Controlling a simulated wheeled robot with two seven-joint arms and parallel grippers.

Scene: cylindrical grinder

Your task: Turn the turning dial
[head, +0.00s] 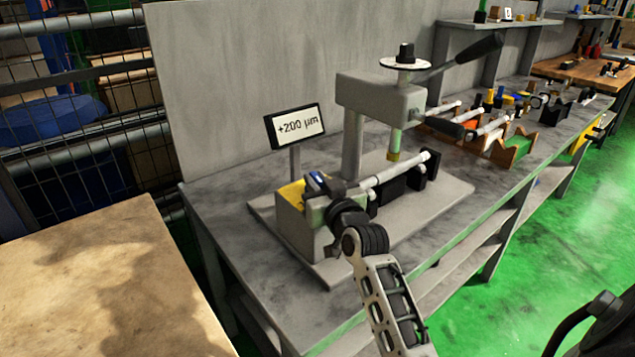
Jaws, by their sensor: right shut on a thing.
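The grinder on the workbench has a grey base plate (440,205), a grey and yellow block (289,215) at its left and an overhanging head (372,98). A white marked disc with a black knob (405,58), resembling a dial, tops the head; no gripper touches it. My right gripper (320,184) is at the block's top right, fingers closed. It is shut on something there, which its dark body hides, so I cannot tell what. A pale rod (400,170) extends right from beside the gripper to a black support. A sign (296,127) reads +200 µm.
A black-handled lever (480,52) sticks out right from the head. Racks with several rods (490,130) stand farther right on the bench. A brown table (95,270) is at the lower left, beside a wire fence.

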